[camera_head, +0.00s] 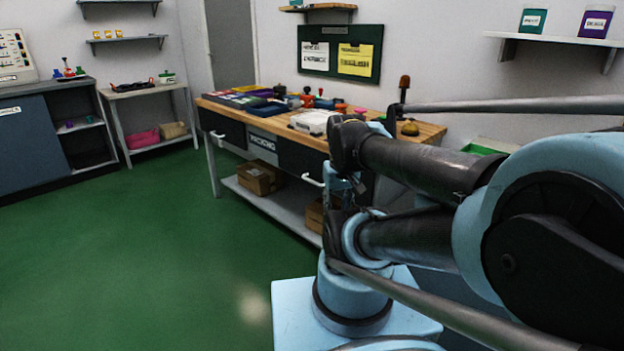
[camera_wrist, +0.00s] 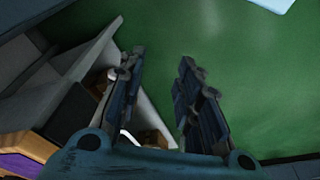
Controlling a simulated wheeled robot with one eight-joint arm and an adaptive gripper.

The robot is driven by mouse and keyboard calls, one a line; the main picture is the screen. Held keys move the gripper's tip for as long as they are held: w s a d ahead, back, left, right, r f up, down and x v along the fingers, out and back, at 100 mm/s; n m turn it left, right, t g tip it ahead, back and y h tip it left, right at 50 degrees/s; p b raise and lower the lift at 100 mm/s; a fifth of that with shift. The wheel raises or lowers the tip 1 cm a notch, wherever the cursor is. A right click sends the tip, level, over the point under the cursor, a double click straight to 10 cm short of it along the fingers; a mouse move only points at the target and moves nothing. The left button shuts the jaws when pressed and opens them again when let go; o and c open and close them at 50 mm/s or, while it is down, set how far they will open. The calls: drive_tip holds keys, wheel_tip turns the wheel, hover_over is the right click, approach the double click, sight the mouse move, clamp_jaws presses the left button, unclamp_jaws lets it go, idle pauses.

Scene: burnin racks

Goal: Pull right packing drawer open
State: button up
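The packing table (camera_head: 425,131) has a wooden top and two dark drawers under it, with a label between them. The right packing drawer (camera_head: 300,160) looks shut in its frame. Its pale handle (camera_head: 312,181) sits low on its front, and my arm hides the area just right of it. In the wrist view, my gripper (camera_wrist: 162,57) is open, its two dark fingers apart with only green floor showing between the tips. The table's dark drawer side (camera_wrist: 72,110) lies left of the fingers. I cannot tell whether any finger touches the handle.
The left drawer (camera_head: 222,129) looks shut too. Cardboard boxes (camera_head: 260,178) stand on the table's lower shelf. Tools, trays and a white device (camera_head: 313,122) crowd the top. Green floor (camera_head: 140,250) is clear in front and to the left.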

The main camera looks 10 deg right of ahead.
drive_tip(key=w+r+n, duration=0.2)
drive_tip(key=w+r, duration=0.4)
drive_tip(key=w, duration=0.4)
drive_tip(key=n+g+h, duration=0.1)
drive_tip(key=n+h, duration=0.1)
drive_tip(key=n, duration=0.3)
hover_over(311, 181)
drive_tip(key=s+a, duration=0.2)
drive_tip(key=x, duration=1.3)
drive_tip(key=a+x, duration=0.1)
drive_tip(key=x, duration=0.4)
drive_tip(key=shift+w+f, duration=0.1)
drive_tip(key=shift+f, duration=0.35)
clamp_jaws()
